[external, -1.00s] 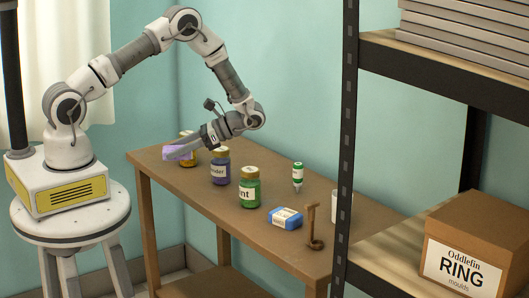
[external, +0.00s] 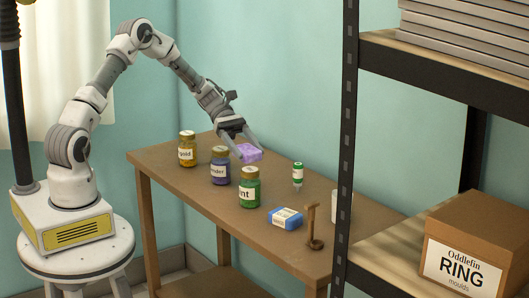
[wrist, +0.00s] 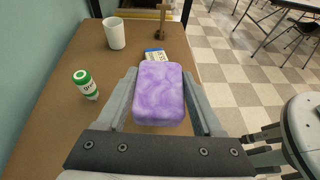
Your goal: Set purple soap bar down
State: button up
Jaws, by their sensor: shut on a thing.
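The purple soap bar (external: 249,153) is a marbled block held between the fingers of my gripper (external: 243,139). In the external view it shows above the table (external: 170,169), behind the purple and green jars; its exact height is hard to tell. In the wrist view the soap (wrist: 159,94) fills the space between the two grey fingers of my gripper (wrist: 160,103), which are shut on it. Its underside is hidden.
Yellow (external: 187,149), purple (external: 220,167) and green (external: 249,188) jars stand along the table's front. A white cup (wrist: 115,33) stands beyond the bottle. The back left tabletop is clear.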

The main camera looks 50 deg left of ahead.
jog(key=w+a+f+n+t+b, duration=0.1)
jog(key=w+a+f+t, duration=0.1)
jog(key=w+a, duration=0.2)
jog(key=w+a+f+n+t+b, duration=0.2)
jog(key=w+a+f, duration=0.1)
jog(key=a, duration=0.3)
jog(key=w+a+f+n+t+b, duration=0.1)
jog(key=w+a+f+n+t, duration=0.1)
jog(key=w+a, duration=0.3)
jog(key=shift+w+a+f+y+b, duration=0.15)
jog(key=shift+w+f+y+b, duration=0.15)
jog(key=shift+w+f+y, duration=0.1)
jog(key=shift+a, duration=0.15)
jog(key=shift+f, duration=0.35)
jog(key=shift+f+t+b, duration=0.3)
jog(key=shift+f+b, duration=0.25)
jog(key=shift+f, duration=1.1)
jog(key=shift+f+n, duration=0.15)
jog(key=shift+n, duration=0.15)
jog(key=o, duration=1.4)
jog(key=shift+o, duration=0.2)
